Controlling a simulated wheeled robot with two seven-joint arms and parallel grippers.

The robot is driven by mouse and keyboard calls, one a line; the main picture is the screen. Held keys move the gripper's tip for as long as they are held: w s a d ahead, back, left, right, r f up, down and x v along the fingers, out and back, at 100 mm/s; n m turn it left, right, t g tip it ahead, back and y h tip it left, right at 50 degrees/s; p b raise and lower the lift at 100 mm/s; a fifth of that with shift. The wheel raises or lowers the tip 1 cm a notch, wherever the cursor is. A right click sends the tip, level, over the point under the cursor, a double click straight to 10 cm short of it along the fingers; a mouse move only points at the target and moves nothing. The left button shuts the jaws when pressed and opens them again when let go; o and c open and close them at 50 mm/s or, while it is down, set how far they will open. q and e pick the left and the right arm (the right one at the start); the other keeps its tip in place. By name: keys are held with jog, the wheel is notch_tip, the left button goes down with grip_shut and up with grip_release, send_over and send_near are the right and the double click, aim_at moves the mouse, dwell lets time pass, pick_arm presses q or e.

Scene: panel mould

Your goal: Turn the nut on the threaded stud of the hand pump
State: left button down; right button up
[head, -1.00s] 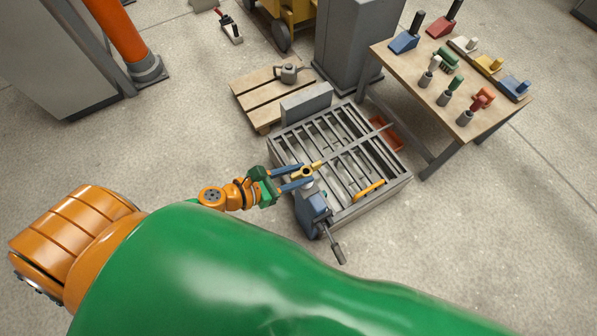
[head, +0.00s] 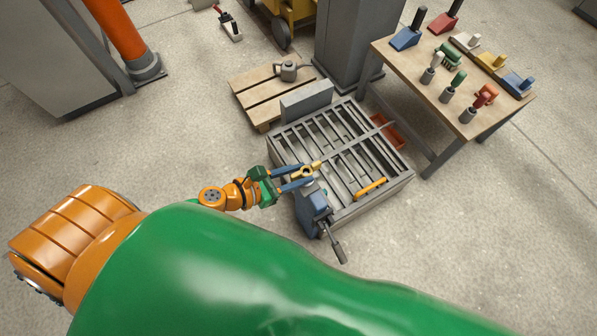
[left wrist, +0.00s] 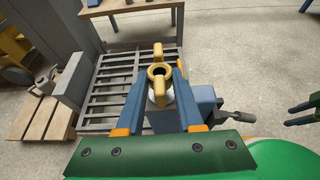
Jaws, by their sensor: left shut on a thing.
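The hand pump (head: 319,207) has a blue body and a dark handle and stands at the near left corner of the slatted grey mould. It also shows in the left wrist view (left wrist: 203,105). The yellow nut (left wrist: 159,71), a ring with two wings, sits on top of the pump's pale collar. My left gripper (head: 306,175) is shut on the nut, with its blue fingers on either side of it in the left wrist view. The threaded stud cannot be made out. My right gripper (left wrist: 292,114) shows at the right edge of the left wrist view, its fingers apart and empty.
The grey mould (head: 400,187) has slats and a loose orange handle-like piece (head: 371,187). A wooden pallet (head: 250,97) with a grey can (head: 288,72) lies behind it. A workbench (head: 452,113) with several tools stands at the right. The floor in front is clear.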

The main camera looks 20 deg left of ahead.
pick_arm(q)
jog(key=shift+f+b, duration=0.9)
jog(key=shift+f, duration=0.15)
pick_arm(e)
jog(key=shift+f, duration=1.05)
pick_arm(q)
jog(key=shift+c, duration=2.3)
grip_release()
pick_arm(e)
jog(key=shift+r, duration=0.1)
pick_arm(q)
jog(key=shift+s+a+r, duration=0.1)
jog(key=shift+s+a, duration=0.05)
jog(key=shift+s, duration=0.05)
jog(key=v, duration=0.6)
jog(key=shift+s+r, duration=0.2)
pick_arm(e)
jog(key=w, duration=0.1)
jog(key=w+a+r, duration=0.1)
jog(key=w, duration=0.1)
jog(key=shift+w+a+r, duration=0.15)
jog(key=shift+a+r, duration=0.1)
jog(key=shift+a, duration=0.1)
pick_arm(q)
jog(key=shift+a, duration=0.15)
